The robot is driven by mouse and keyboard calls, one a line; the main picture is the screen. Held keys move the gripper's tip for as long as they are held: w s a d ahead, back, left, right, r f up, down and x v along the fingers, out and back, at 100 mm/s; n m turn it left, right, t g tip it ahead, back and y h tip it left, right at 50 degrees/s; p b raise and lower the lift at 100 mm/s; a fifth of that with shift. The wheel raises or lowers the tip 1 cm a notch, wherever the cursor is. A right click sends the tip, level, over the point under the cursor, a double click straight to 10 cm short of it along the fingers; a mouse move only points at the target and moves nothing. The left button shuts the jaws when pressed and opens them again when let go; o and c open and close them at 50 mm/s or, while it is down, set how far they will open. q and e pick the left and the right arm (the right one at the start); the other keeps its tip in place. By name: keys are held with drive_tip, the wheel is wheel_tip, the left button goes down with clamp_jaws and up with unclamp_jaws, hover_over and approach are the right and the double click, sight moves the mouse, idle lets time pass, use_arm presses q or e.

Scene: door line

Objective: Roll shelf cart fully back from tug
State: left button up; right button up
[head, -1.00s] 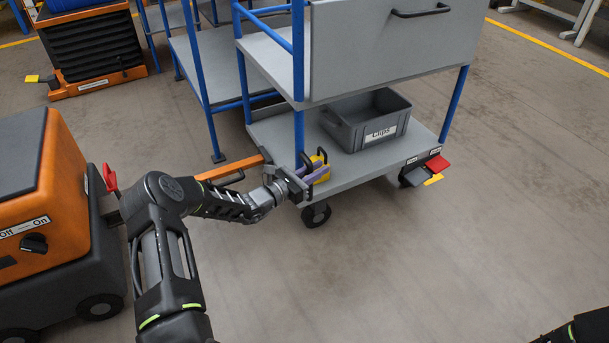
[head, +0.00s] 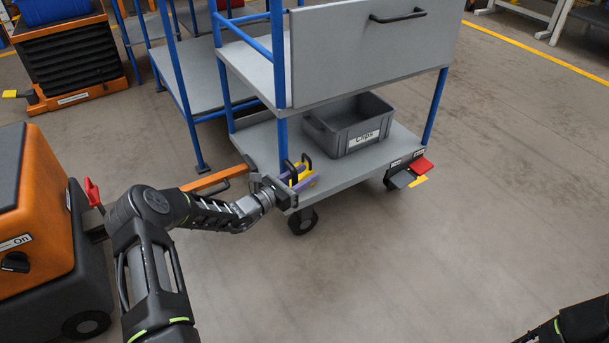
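The shelf cart is grey with blue posts; its lower deck (head: 362,168) shows at the centre. An orange drawbar (head: 216,180) sticks out from its left end toward the tug (head: 36,215), the orange and dark grey vehicle at left. A gap of floor shows between the drawbar's tip and the tug's body, partly behind my arm. A red lever (head: 93,192) stands at the tug's hitch. My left gripper (head: 294,186) is at the deck's near left corner, beside a yellow part with black handles (head: 300,172). Its fingers are partly hidden, so its grip is unclear. My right gripper is out of view.
Another blue-posted cart (head: 200,75) and an orange-based machine (head: 68,60) stand behind. The floor to the right is clear.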

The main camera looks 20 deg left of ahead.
sight(293, 182)
use_arm(q)
drive_tip(key=p+v, duration=0.2)
drive_tip(key=v, duration=0.5)
drive_tip(key=shift+s+a+p, duration=0.1)
drive_tip(key=shift+s+p, duration=0.25)
drive_tip(key=shift+p, duration=0.05)
